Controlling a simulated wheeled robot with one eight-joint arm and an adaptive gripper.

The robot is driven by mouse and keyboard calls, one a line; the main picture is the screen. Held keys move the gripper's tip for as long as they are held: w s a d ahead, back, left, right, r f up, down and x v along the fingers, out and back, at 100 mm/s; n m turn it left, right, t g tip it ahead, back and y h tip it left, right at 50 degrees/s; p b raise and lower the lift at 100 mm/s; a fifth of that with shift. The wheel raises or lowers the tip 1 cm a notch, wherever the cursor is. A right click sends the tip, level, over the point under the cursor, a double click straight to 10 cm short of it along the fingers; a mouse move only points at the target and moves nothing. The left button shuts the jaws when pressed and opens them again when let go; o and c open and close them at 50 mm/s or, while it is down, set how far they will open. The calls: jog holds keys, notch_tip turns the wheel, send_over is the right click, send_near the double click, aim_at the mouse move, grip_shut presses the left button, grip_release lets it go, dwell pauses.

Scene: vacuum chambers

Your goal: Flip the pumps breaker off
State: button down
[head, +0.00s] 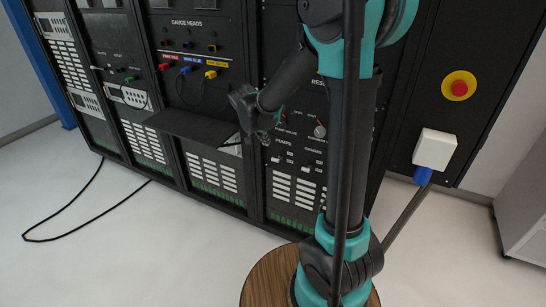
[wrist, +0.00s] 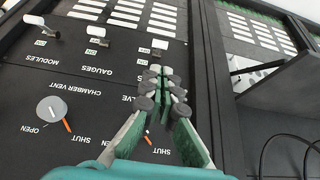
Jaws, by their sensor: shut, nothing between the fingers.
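The dark breaker panel (wrist: 110,65) appears upside down in the wrist view. Its pumps breaker (wrist: 159,44) is a small pale-tipped toggle beside an ON label, just beyond my fingertips. In the head view the PUMPS label (head: 281,141) shows on the lower cabinet panel, while my arm hides part of the panel.
The gauges breaker (wrist: 97,31) and modules breaker (wrist: 36,20) stand in the same row. A chamber vent knob (wrist: 51,109) is nearby. A dark shelf (head: 195,127) juts out beside the panel. A red emergency button (head: 459,87) is at the right, and a cable (head: 75,222) lies on the floor.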

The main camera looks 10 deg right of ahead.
aim_at(275, 159)
jog(key=shift+f, duration=0.1)
jog(key=x, duration=1.4)
jog(key=shift+w, duration=0.1)
